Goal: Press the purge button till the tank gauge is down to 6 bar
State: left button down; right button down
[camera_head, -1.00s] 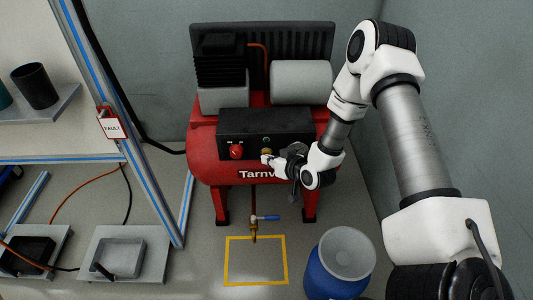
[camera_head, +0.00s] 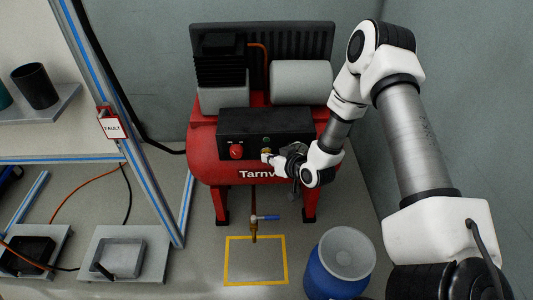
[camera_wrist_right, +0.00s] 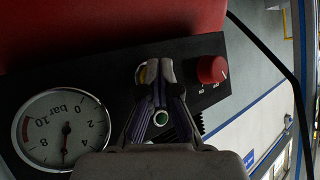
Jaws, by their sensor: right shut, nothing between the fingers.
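The tank gauge (camera_wrist_right: 62,130) is a white dial, upside down in the right wrist view. Its needle points down, between 4 and 8 and close to 6; I cannot read it more finely. The brass-coloured purge button (camera_wrist_right: 142,76) shows only as an edge behind the fingertips. My right gripper (camera_wrist_right: 153,72) is shut and empty, its tips over the button; I cannot tell how far the button is pressed. In the head view, the right gripper (camera_head: 269,157) is at the front of the black panel (camera_head: 240,122). My left gripper is not in view.
The panel also carries a red knob (camera_head: 236,151) and a green-centred round fitting (camera_wrist_right: 162,117). The red compressor (camera_head: 205,165) stands over a valve with a blue lever (camera_head: 267,217). A blue drum (camera_head: 335,278) stands at lower right. A FAULT tag (camera_head: 112,127) hangs at left.

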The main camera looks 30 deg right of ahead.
dwell(0.4)
jog(key=shift+s+a, duration=0.4)
jog(key=shift+s, duration=0.3)
jog(key=s+a, duration=0.1)
jog(key=s, duration=0.1)
jog(key=s+a, duration=0.1)
jog(key=s, duration=0.1)
jog(key=shift+s+a+p, duration=0.1)
jog(key=shift+a+p, duration=0.2)
jog(key=shift+a, duration=0.05)
